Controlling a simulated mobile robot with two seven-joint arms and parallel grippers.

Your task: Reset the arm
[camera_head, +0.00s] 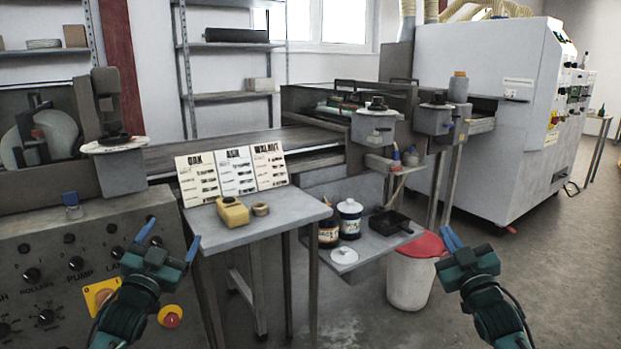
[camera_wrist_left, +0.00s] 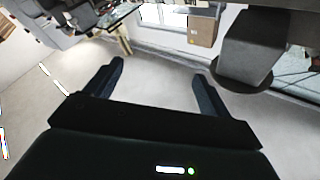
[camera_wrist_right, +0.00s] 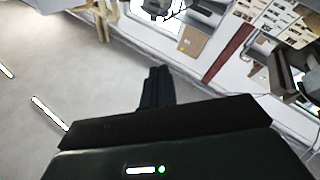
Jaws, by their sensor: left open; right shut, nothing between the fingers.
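My left gripper (camera_head: 167,243) is raised in front of the grey control panel, left of the small table. Its two blue fingers are spread with nothing between them. The left wrist view also shows its open fingers (camera_wrist_left: 158,80).
A small grey table (camera_head: 262,222) holds a yellow container (camera_head: 232,211), a tape roll (camera_head: 261,209) and sample cards (camera_head: 231,173). A lower shelf (camera_head: 372,246) bears jars and a black tray (camera_head: 391,222). The white bin (camera_head: 409,283) stands beside it. Open floor lies at the right.

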